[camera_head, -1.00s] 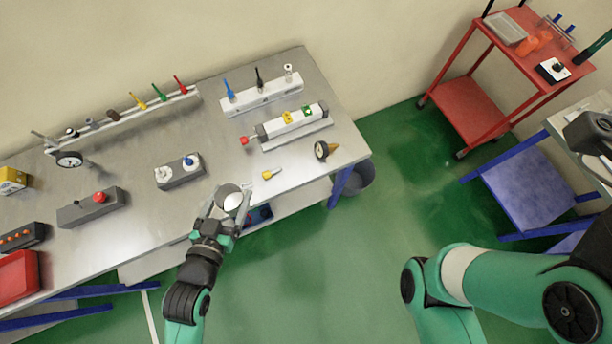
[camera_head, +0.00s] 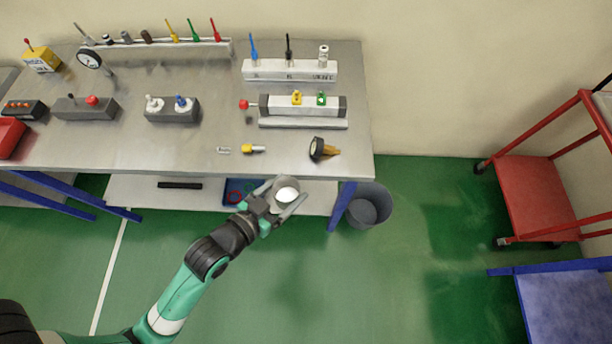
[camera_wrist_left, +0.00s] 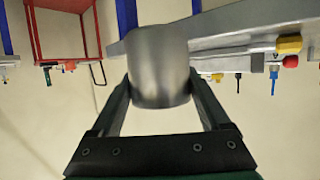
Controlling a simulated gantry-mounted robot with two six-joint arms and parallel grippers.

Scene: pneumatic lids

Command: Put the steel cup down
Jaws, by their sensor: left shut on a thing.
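The steel cup (camera_head: 286,190) is a grey metal cylinder with a bright inside. My left gripper (camera_head: 277,197) is shut on it, with a finger on each side. In the head view they are at the front edge of the steel workbench (camera_head: 200,166), right of its middle, over or just off that edge; the exact height is hard to tell. In the left wrist view the cup (camera_wrist_left: 159,65) fills the middle between the fingers and hides part of the bench. My right gripper is not in view.
A valve block (camera_head: 172,110) and a cylinder unit (camera_head: 302,106) stand behind. A grey bin (camera_head: 368,206) is on the floor.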

